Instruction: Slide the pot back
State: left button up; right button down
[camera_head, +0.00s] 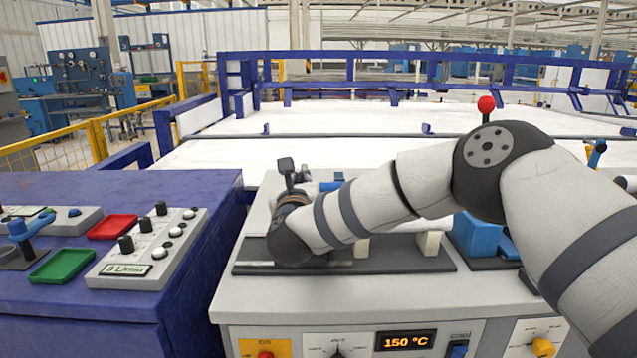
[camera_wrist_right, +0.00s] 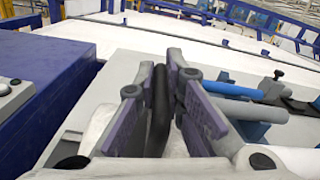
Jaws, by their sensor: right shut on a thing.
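My right gripper (camera_head: 294,178) reaches over the white machine top in the head view, with its wrist bent down and hiding what is below it. In the right wrist view my right gripper (camera_wrist_right: 161,85) is shut, its two purple-sided fingers on either side of a dark upright bar (camera_wrist_right: 160,112). The bar looks like a handle, but I cannot tell what it belongs to. No whole pot can be made out; the arm and fingers cover that area. My left gripper is not in view.
A grey plate (camera_head: 405,262) with pale blocks lies on the white machine (camera_head: 300,297). Blue blocks (camera_head: 477,236) stand to its right. A purple bench (camera_head: 60,305) with a control box (camera_head: 150,250) is at left. A wide white surface (camera_head: 340,120) lies behind.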

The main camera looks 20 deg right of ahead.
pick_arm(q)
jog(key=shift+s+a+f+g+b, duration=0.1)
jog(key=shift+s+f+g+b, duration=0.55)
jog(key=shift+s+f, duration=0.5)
pick_arm(e)
jog(key=w+a, duration=0.1)
jog(key=a, duration=0.5)
jog(key=shift+w+a+r, duration=0.15)
jog(key=shift+w+a, duration=0.05)
jog(key=shift+w, duration=0.15)
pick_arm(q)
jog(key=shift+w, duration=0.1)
pick_arm(e)
jog(key=c, duration=2)
grip_release()
jog(key=o, duration=0.3)
jog(key=shift+w+a, duration=0.1)
jog(key=shift+a, duration=0.1)
jog(key=shift+o, duration=0.2)
jog(key=shift+d, duration=0.1)
